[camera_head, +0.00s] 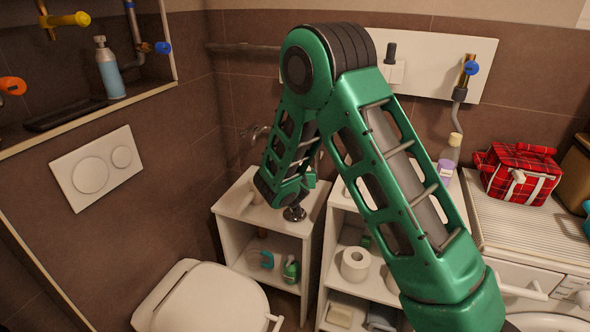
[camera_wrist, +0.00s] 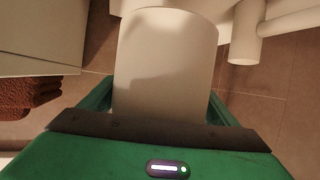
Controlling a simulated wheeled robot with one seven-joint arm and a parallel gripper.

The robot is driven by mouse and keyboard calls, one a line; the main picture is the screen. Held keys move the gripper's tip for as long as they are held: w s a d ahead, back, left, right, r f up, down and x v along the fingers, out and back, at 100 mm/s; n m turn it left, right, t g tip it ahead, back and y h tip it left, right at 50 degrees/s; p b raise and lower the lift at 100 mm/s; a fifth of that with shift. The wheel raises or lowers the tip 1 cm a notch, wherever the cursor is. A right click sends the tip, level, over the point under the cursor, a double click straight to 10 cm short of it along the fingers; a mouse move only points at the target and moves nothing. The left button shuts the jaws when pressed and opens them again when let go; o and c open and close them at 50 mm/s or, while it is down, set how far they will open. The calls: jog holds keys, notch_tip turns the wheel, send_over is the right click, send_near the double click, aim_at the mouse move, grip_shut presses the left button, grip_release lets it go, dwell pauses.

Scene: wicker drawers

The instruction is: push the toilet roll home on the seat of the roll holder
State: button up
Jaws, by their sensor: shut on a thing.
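The toilet roll (camera_wrist: 165,60) is a pale, off-white cylinder that fills the middle of the wrist view. My gripper (camera_wrist: 165,108) is shut on it, with a green finger along each side. The roll's far end meets or overlaps a pale surface at the top of the picture; I cannot tell whether they touch. In the head view my forearm hides most of the gripper and the held roll, above the left white shelf unit. A small dark metallic round piece (camera_head: 294,213) shows below my arm there. I cannot clearly make out the roll holder or its seat.
Another toilet roll (camera_head: 355,263) stands in the right white shelf unit (camera_head: 335,217). The toilet (camera_head: 210,300) is at the lower left. A red plaid bag (camera_head: 517,172) sits on the right counter. A pale pipe-like cylinder (camera_wrist: 247,35) is right of the held roll.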

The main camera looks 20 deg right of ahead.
jog(key=shift+f, duration=1.5)
jog(key=shift+d, duration=0.1)
jog(key=shift+f, duration=3.45)
dwell(0.6)
jog(key=o, duration=1.1)
jog(key=shift+s, duration=0.15)
jog(key=v, duration=1)
jog(key=shift+s+r, duration=0.15)
